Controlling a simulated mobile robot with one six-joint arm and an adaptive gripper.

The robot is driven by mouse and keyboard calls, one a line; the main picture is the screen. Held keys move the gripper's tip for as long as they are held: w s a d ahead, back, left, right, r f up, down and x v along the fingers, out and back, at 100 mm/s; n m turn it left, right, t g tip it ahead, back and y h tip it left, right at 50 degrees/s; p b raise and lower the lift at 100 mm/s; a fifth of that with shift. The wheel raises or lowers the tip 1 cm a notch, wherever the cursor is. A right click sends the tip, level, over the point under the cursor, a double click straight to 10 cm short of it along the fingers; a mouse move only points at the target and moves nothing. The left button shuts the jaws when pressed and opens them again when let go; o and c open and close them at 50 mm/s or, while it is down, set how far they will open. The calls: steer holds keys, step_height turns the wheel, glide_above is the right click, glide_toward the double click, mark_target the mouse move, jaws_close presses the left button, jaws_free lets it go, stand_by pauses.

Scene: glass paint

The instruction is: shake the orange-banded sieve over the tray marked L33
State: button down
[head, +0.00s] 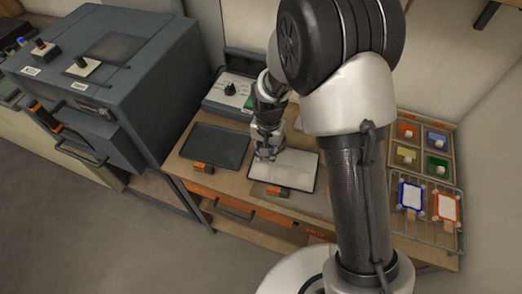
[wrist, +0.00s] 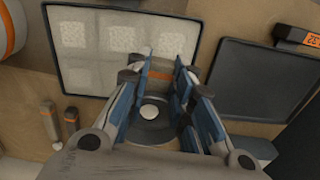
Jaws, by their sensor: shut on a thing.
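My gripper (head: 266,154) is above the left part of a pale tray (head: 302,171) with a dark rim, and is shut. In the wrist view its fingers (wrist: 160,72) close around a small piece with an orange strip, the orange-banded sieve (wrist: 160,76). A dark round part with a white spot shows between the fingers. The rest of the sieve is hidden. The pale tray (wrist: 66,84) lies beyond the fingertips in the wrist view and bears several whitish squares. It has an orange tag at its front in the head view, too small to read.
A dark tray (head: 210,146) with an orange tag lies left of the pale tray. A control box (head: 232,92) stands behind. A sectioned crate (head: 421,120) of coloured blocks and a wire rack (head: 427,231) with bordered panes are on the right. A large grey cabinet (head: 120,60) stands left.

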steer(key=s+d, duration=0.3)
steer(key=d, duration=1)
steer(key=shift+d, duration=0.1)
stand_by(0.5)
step_height(320, 180, up, 5)
steer(key=p, duration=0.3)
steer(key=shift+f, duration=0.1)
stand_by(0.6)
